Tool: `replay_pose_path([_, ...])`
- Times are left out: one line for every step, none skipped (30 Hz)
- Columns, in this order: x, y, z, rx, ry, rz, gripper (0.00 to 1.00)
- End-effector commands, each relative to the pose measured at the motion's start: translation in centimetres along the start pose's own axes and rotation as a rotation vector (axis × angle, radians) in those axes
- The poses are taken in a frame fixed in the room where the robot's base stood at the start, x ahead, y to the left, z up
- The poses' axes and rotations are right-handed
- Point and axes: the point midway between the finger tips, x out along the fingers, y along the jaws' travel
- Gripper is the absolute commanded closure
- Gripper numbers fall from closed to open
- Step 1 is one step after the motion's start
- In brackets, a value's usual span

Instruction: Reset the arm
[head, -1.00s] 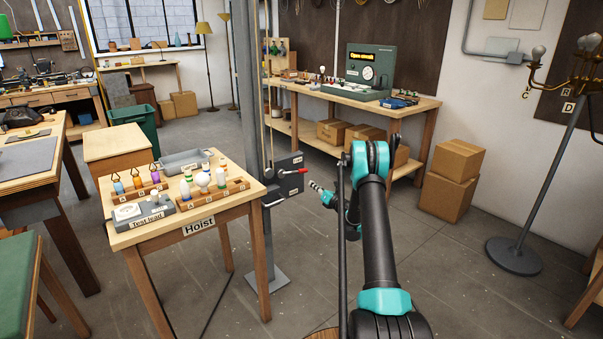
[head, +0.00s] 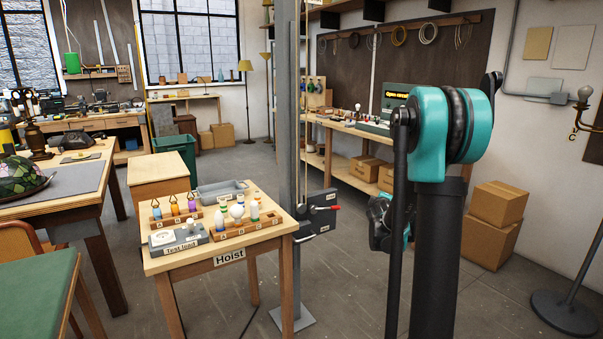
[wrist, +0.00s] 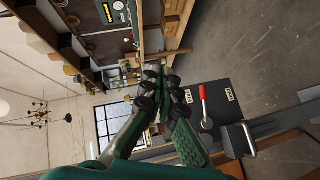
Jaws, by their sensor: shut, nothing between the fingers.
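My teal and black arm (head: 440,140) stands folded up on the right of the head view. Its wrist part shows beyond the upright black link, and that link hides most of the gripper there. In the wrist view my gripper (wrist: 162,82) is shut, with its fingertips together and nothing between them. The hoist box with its red-ended lever (wrist: 203,100) is just beyond and to the right of the fingers in that view. No contact with it can be seen.
The Hoist table (head: 210,262) with bulbs, a meter and a tray stands left of the arm, beside the grey hoist post (head: 288,120). The long workbench (head: 345,128) is behind. Cardboard boxes (head: 497,205) and a lamp stand (head: 565,312) are at right. Open floor lies between.

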Motion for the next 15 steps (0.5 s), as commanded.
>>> replay_pose_path([-2.1, -0.5, 0.7, 0.063, -0.031, -0.038, 1.0])
replay_pose_path([-3.2, -0.9, 1.1, 0.104, -0.051, -0.062, 1.0])
replay_pose_path([-4.7, -1.5, 1.6, 0.158, -0.078, -0.095, 1.0])
replay_pose_path([-5.9, -2.0, 2.0, 0.199, -0.099, -0.12, 1.0])
replay_pose_path([-7.0, -2.6, 2.4, 0.239, -0.12, -0.145, 1.0])
replay_pose_path([-8.7, -3.4, 3.0, 0.291, -0.15, -0.18, 1.0])
replay_pose_path([-10.0, -4.1, 3.4, 0.331, -0.171, -0.206, 1.0])
replay_pose_path([-11.2, -4.8, 3.8, 0.369, -0.193, -0.232, 1.0])
replay_pose_path([-13.0, -5.8, 4.2, 0.419, -0.223, -0.268, 1.0])
replay_pose_path([-14.3, -6.6, 4.5, 0.457, -0.245, -0.295, 1.0])
replay_pose_path([-15.7, -7.4, 4.9, 0.492, -0.268, -0.323, 1.0])
replay_pose_path([-17.5, -8.6, 5.3, 0.539, -0.298, -0.36, 1.0])
replay_pose_path([-18.9, -9.5, 5.6, 0.574, -0.321, -0.388, 1.0])
replay_pose_path([-20.4, -10.4, 5.8, 0.608, -0.345, -0.416, 1.0])
replay_pose_path([-22.3, -11.6, 6.2, 0.652, -0.378, -0.455, 1.0])
